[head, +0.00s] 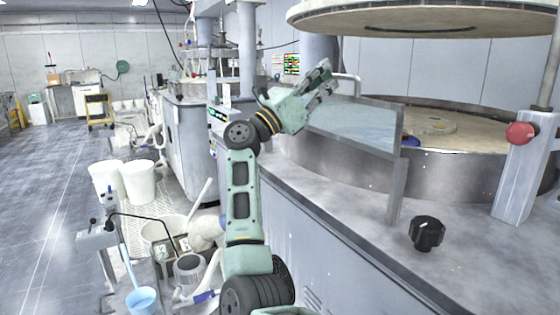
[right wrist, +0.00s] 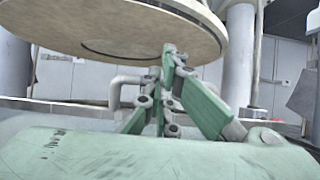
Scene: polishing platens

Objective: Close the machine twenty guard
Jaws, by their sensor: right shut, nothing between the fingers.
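The guard (head: 350,122) is a clear, bluish panel in a grey metal frame. It stands upright along the front edge of the machine in the head view, with its end post to the right. My right gripper (head: 325,78) is shut and empty, above the left part of the guard near a pale bent tube (head: 347,80). I cannot tell whether it touches the guard. In the right wrist view the shut green fingers (right wrist: 170,62) point up, with the bent tube (right wrist: 116,88) behind them. My left gripper is not in view.
A large round platen (head: 430,18) hangs above the machine's round basin (head: 465,170). A black knob (head: 427,233) and a red button (head: 520,133) are at the right. White buckets (head: 138,181) stand on the floor at the left. The far-left floor is clear.

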